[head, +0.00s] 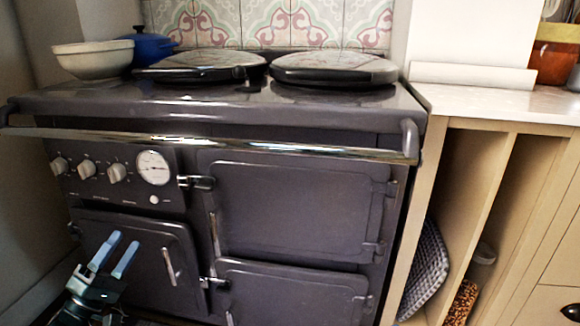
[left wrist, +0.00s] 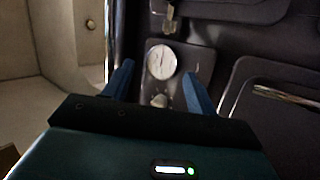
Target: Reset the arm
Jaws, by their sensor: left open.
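My left gripper (head: 113,255) is at the lower left of the head view, in front of the lower left door of the grey range cooker (head: 290,205). Its two blue fingers are apart, with nothing between them. In the left wrist view the open fingers (left wrist: 158,88) also show empty, with the cooker's round dial (left wrist: 161,61) and a knob seen beyond them. I cannot tell whether the gripper touches the cooker. My right gripper is in neither view.
A chrome rail (head: 250,146) runs across the cooker front. A white bowl (head: 92,60) and a blue pot (head: 152,48) stand on top at the back left, beside two round lids. A worktop (head: 490,100) with open slots below stands at the right.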

